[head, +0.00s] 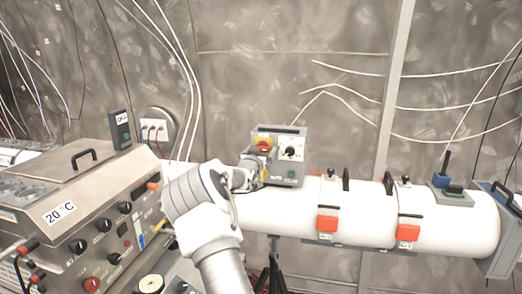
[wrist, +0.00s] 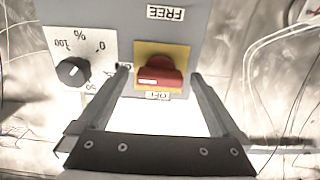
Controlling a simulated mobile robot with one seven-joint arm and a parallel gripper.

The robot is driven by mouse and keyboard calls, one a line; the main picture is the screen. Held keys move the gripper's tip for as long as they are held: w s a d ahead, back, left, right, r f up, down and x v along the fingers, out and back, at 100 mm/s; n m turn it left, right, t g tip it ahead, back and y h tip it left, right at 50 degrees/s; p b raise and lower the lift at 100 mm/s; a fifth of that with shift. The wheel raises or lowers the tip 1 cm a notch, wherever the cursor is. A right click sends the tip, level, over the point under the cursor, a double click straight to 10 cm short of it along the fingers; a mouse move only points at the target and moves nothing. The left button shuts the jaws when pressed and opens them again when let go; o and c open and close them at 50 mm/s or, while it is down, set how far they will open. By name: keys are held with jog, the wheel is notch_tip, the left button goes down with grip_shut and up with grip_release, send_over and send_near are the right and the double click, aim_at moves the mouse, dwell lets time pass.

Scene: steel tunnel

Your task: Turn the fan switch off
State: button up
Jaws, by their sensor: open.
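The fan switch is a red rotary knob (wrist: 160,72) on a yellow plate (wrist: 142,50), on the front of a grey control box (wrist: 215,20). In the wrist view its handle lies across the picture, with a white mark at its left end. Upside-down labels read FREE above and OFF below. My gripper (wrist: 160,76) is open, with one finger on each side of the knob; contact cannot be told. In the head view the box (head: 290,172) stands on a white cylinder, and my gripper (head: 246,178) is at its left front, partly hidden by my wrist.
A black dial (wrist: 73,71) with a percent scale sits beside the switch. The white cylinder (head: 360,205) carries red-orange latches (head: 327,224) and handles on top. A bench unit (head: 100,215) marked 20 °C, with knobs, stands left. Cables hang on the wall.

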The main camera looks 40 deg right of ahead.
jog(key=c, duration=1.4)
jog(key=shift+n, duration=0.3)
jog(key=shift+n+b, duration=5.9)
jog(key=shift+n, duration=2.8)
jog(key=o, duration=1.4)
